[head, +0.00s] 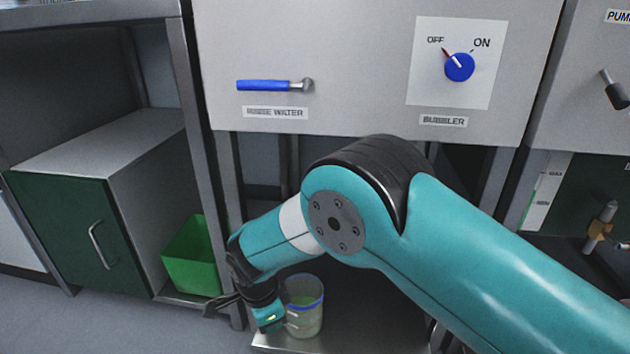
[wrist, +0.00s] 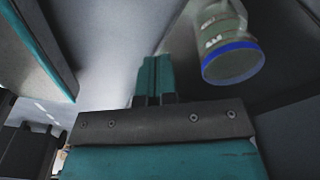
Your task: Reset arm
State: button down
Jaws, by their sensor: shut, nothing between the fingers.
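My gripper (wrist: 155,80) is shut and empty in the wrist view, its teal fingers together. In the head view my teal arm reaches from the lower right down to the left, and the gripper end (head: 268,318) hangs low beside a clear beaker (head: 305,312) with a blue rim. The beaker stands upright on a low shelf, just right of the gripper. It also shows in the wrist view (wrist: 228,50), to the right of the fingers. I cannot tell whether gripper and beaker touch.
A panel above carries a blue rinse water handle (head: 263,85) and a bubbler knob (head: 459,67) with its pointer toward OFF. A green bin (head: 192,258) stands left of the gripper, beside a green-fronted cabinet (head: 70,225). A metal post (head: 200,150) rises near my wrist.

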jog(key=s+d+r+n+y+p, duration=0.1)
jog(key=d+r+n+p, duration=0.2)
jog(key=r, duration=0.6)
jog(key=s+d+r+n+y, duration=0.1)
jog(key=d+r+n, duration=0.2)
jog(key=d+r, duration=0.35)
jog(key=d+r+n+y+p, duration=0.1)
jog(key=d+r+n+p, duration=0.15)
jog(key=r, duration=0.85)
jog(key=s+d+r+n+y+p, duration=0.1)
jog(key=s+d+r+n+p, duration=0.2)
jog(key=s+d+r+n, duration=0.45)
jog(key=s+d+r+n+y+p, duration=0.25)
jog(key=s+d+r+n, duration=0.2)
jog(key=s+r, duration=0.5)
notch_tip(320, 180, up, 36)
jog(key=s+p, duration=0.1)
jog(key=p, duration=3.6)
jog(key=shift+s+f+m+h, duration=0.25)
jog(key=shift+m+h, duration=0.1)
jog(key=shift+h, duration=0.1)
